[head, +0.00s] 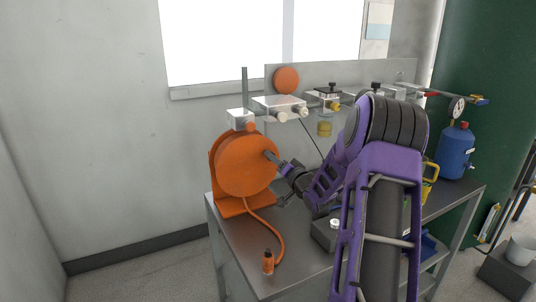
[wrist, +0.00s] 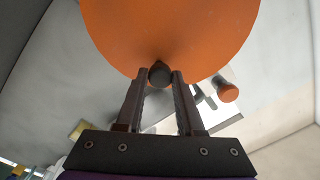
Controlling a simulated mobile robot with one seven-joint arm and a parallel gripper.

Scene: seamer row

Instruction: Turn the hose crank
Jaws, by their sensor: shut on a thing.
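The orange hose reel (head: 240,165) stands on the left end of the metal bench, and its round face fills the top of the wrist view (wrist: 170,30). The crank knob (wrist: 160,74) is a dark stub near the lower rim of that face. My gripper (head: 272,158) reaches the right side of the reel in the head view. In the wrist view its two fingers (wrist: 160,80) lie on either side of the knob, shut on it. The rest of the crank is hidden behind the knob and fingers.
An orange hose (head: 273,228) runs from the reel to a nozzle (head: 268,262) on the bench (head: 230,235). A panel with valves (head: 325,95) stands behind. A blue cylinder (head: 456,150) stands at right. Bench space left of the nozzle is clear.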

